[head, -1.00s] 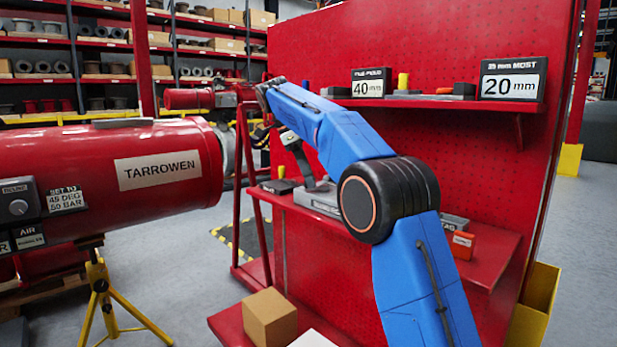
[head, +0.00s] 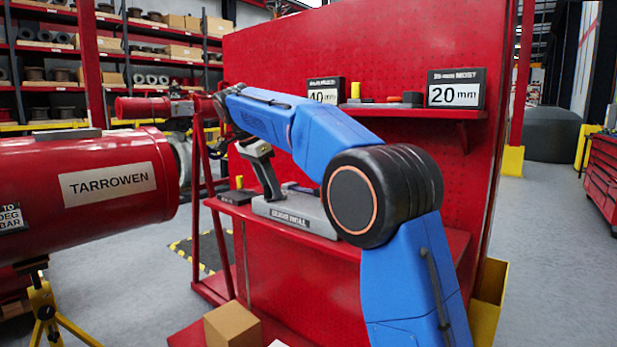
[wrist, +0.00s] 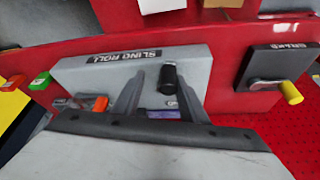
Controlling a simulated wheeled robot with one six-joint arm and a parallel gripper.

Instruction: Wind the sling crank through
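The sling roll (wrist: 85,75) is a grey box with a dark label, lying on the red shelf. In the head view the sling roll (head: 312,219) is partly behind my arm. A crank knob (wrist: 168,76), black and upright, stands on its face in the wrist view; the crank arm is mostly hidden. My gripper (wrist: 159,82) has two grey fingers standing apart, with the knob showing between them, nearer the right finger. I cannot tell whether they touch it. In the head view my gripper (head: 272,190) points down at the box.
A dark box (wrist: 270,62) with a yellow-handled crank (wrist: 290,92) sits to the right in the wrist view. Green (wrist: 40,81) and orange (wrist: 100,103) pieces are near the sling roll. The red TARROWEN cylinder (head: 75,195) is at left. A cardboard box (head: 232,325) stands below.

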